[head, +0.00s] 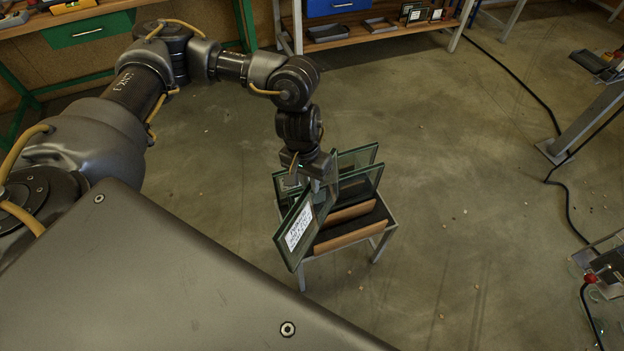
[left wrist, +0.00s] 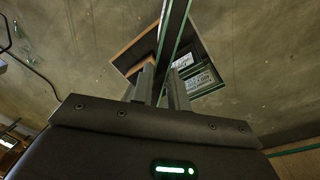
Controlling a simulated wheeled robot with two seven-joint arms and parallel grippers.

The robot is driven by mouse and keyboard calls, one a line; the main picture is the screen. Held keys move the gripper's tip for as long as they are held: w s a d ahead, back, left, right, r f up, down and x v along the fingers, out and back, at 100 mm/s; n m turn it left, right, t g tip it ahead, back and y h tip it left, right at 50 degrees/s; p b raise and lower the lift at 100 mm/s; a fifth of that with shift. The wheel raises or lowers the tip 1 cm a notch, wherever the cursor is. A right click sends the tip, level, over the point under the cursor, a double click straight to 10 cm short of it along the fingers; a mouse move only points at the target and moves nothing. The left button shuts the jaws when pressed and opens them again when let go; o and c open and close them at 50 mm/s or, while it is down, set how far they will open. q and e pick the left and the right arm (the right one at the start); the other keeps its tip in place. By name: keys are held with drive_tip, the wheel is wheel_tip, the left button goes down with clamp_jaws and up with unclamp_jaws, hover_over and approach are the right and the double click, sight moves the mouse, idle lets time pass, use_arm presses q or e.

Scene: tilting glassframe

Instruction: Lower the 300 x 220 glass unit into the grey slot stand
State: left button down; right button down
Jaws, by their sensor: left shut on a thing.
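My left gripper (head: 306,178) is shut on the glass unit (head: 296,228), a dark pane with a green edge and a white label. It holds the unit tilted, above the near left side of the grey slot stand (head: 378,242). The stand is a small legged frame with wooden slats on the floor. Other glass panes (head: 362,172) stand in it behind the held unit. In the left wrist view the held unit (left wrist: 175,40) shows edge-on between the fingers, with the stand below. I cannot tell whether its lower edge touches the stand. My right gripper is not in view.
A wooden workbench (head: 375,36) with trays and a blue drawer stands at the back. A green drawer (head: 88,32) hangs under another bench at the back left. A black cable (head: 525,90) lies on the floor to the right.

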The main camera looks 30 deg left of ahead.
use_arm(q)
drive_tip(key=shift+w+d+r, duration=0.2)
drive_tip(key=shift+w+d, duration=0.05)
drive_tip(key=shift+w, duration=0.1)
drive_tip(key=w+d+r+m+y+p, duration=0.1)
drive_tip(key=w+d+r+m+p, duration=0.1)
drive_tip(key=w+d+m+p, duration=0.3)
drive_tip(key=w+d+m, duration=0.3)
drive_tip(key=w+d, duration=0.1)
drive_tip(key=w, duration=0.2)
drive_tip(key=shift+r, duration=0.1)
